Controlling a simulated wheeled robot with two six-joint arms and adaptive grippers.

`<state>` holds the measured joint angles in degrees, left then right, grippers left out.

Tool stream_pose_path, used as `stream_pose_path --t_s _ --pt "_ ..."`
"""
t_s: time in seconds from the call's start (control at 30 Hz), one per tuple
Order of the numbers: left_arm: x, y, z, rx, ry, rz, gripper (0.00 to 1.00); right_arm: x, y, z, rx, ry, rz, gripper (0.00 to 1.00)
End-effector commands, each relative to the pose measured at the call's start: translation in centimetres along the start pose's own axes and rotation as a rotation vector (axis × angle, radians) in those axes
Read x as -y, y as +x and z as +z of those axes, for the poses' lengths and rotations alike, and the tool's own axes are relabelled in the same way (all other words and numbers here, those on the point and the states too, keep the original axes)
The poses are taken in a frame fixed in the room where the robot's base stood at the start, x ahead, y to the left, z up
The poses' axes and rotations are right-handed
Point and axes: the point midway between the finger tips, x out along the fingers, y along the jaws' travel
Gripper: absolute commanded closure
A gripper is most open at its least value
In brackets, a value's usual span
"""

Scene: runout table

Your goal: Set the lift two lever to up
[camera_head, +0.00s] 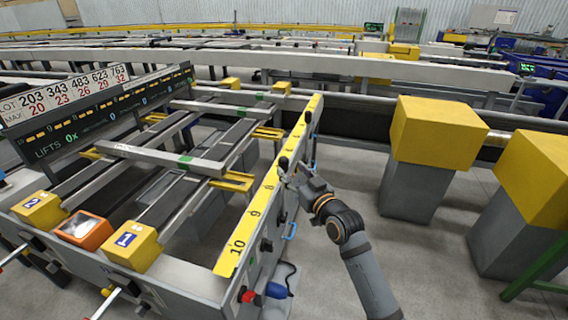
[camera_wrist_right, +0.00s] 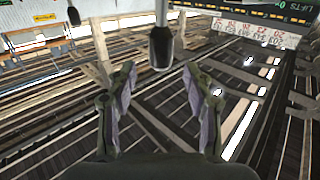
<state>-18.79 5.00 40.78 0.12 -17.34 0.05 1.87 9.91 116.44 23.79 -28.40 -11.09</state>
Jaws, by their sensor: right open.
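My right gripper (camera_head: 292,174) is at the yellow-ruled side of the runout table, close to a black-knobbed lever (camera_head: 283,162). In the right wrist view the open fingers (camera_wrist_right: 160,105) point at this lever's black handle (camera_wrist_right: 161,48), which hangs from a pale rod between and beyond the fingertips. They do not appear closed on it. A second black-handled lever (camera_wrist_right: 73,14) shows at the upper left there, and a black knob (camera_head: 308,117) stands farther along the side in the head view. No label shows which lever is lift two. My left gripper is out of view.
Yellow blocks marked 2 (camera_head: 40,210) and 1 (camera_head: 132,245) and an orange box (camera_head: 84,231) sit at the table's near left end. A display board (camera_head: 90,105) reads "LIFTS 0x". Yellow-topped grey pillars (camera_head: 437,135) stand right of my arm, with bare floor between.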

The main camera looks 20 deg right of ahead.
Motion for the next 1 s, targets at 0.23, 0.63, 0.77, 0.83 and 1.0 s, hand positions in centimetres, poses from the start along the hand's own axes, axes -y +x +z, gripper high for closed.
stream_pose_path --t_s 0.23,0.63,0.77,0.83,1.0 --pt "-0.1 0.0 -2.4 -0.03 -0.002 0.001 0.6 0.0 4.6 0.0 0.0 0.001 -0.001 0.48" --pt "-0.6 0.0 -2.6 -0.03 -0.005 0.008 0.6 0.1 6.0 0.0 0.0 0.0 -0.001 0.48" --pt "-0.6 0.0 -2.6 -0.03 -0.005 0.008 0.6 0.1 5.9 0.0 0.001 0.0 -0.001 0.63" --pt "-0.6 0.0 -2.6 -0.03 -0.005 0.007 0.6 0.1 5.9 0.0 0.001 0.0 -0.001 0.73" --pt "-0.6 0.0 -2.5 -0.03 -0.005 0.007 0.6 0.1 5.9 0.0 0.001 0.0 -0.001 0.96"
